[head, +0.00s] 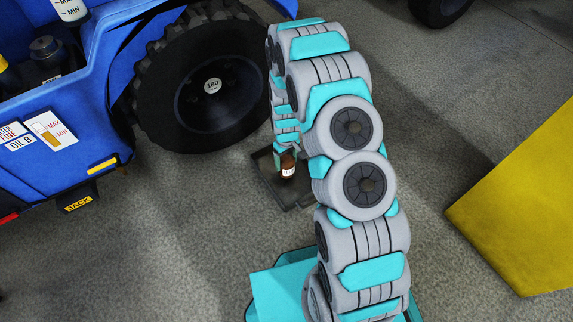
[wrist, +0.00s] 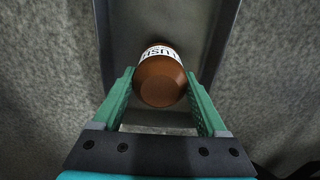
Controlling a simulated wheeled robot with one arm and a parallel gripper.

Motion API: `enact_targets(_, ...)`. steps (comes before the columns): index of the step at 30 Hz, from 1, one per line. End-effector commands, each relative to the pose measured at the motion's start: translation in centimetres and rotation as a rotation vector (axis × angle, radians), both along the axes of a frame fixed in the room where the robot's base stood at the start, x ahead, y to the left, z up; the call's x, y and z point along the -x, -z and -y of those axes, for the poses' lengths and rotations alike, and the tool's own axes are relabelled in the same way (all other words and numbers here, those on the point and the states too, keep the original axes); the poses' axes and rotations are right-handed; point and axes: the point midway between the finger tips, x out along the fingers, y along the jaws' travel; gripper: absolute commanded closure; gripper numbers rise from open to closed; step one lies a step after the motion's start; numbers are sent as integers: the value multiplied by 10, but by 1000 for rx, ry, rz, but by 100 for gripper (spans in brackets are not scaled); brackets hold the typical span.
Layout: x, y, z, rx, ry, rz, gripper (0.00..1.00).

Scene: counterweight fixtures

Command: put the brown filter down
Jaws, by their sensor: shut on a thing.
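The brown filter (wrist: 160,82) is a short brown cylinder with a white printed label. In the wrist view it sits between the two green fingers of my gripper (wrist: 161,98), which are shut on its sides. In the head view the filter (head: 288,168) shows small below my gripper (head: 287,160), over a dark shallow tray (head: 297,194) on the floor. In the wrist view the tray (wrist: 218,45) lies behind the filter. I cannot tell whether the filter touches the tray bottom. My arm hides part of the tray.
A blue vehicle (head: 75,110) with a big black tyre (head: 160,110) stands close on the left, near the tray. A yellow block (head: 530,205) is at the right. The grey floor (head: 170,250) in front of the vehicle is clear.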

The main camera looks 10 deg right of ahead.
Motion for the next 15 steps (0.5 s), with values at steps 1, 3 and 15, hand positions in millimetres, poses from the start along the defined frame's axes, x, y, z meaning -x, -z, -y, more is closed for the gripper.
enact_targets(1, 1, 9, 0, 0, 0, -3, 100)
enact_targets(3, 0, 18, 0, 0, 0, -2, 100)
enact_targets(15, 0, 25, 0, 0, 0, 0, 100)
